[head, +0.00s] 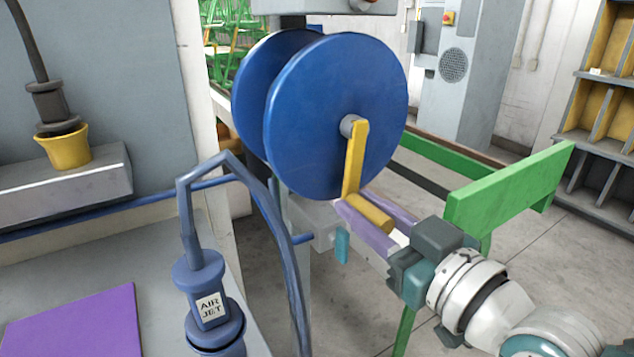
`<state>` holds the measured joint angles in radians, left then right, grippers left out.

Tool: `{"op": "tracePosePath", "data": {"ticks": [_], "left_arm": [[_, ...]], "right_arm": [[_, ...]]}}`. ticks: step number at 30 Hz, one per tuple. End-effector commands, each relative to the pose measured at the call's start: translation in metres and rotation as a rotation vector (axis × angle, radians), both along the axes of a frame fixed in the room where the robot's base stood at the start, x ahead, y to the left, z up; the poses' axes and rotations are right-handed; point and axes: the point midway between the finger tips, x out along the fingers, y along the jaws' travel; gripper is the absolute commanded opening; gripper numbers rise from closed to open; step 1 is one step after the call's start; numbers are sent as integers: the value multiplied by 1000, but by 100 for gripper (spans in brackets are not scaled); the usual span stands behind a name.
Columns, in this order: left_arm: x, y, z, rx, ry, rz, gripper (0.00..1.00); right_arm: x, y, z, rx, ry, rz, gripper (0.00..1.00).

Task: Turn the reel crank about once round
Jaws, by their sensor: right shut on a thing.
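The blue reel (338,110) with two large round discs stands at the centre. Its yellow crank (355,158) is fixed at a grey hub (348,126) and points down, tilted very slightly. The crank's yellow handle (370,213) sticks out from the lower end toward the viewer. My right gripper (373,211) comes in from the lower right, with its purple fingers on either side of the handle and shut on it. The fingers partly hide behind the handle. My left gripper is not in view.
A green beam (510,185) stands at the right, close to my right wrist. A blue air jet (208,290) with a hose stands at the lower left, beside a purple mat (75,325). A yellow cup-shaped part (65,148) is at the left. Grey shelves stand at the far right.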

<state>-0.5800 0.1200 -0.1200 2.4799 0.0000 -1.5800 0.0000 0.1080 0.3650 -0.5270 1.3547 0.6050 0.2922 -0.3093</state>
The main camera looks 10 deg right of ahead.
Motion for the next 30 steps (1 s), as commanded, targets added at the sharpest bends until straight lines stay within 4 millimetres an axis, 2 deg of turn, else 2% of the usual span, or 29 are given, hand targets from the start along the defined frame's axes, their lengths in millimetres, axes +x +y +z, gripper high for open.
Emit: {"op": "tracePosePath", "data": {"ticks": [20, 30], "left_arm": [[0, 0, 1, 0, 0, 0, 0], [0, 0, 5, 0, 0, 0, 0]], "right_arm": [[-1, 4, 1, 15, 2, 5, 0], [-4, 11, 4, 96, 30, 5, 0]]}}
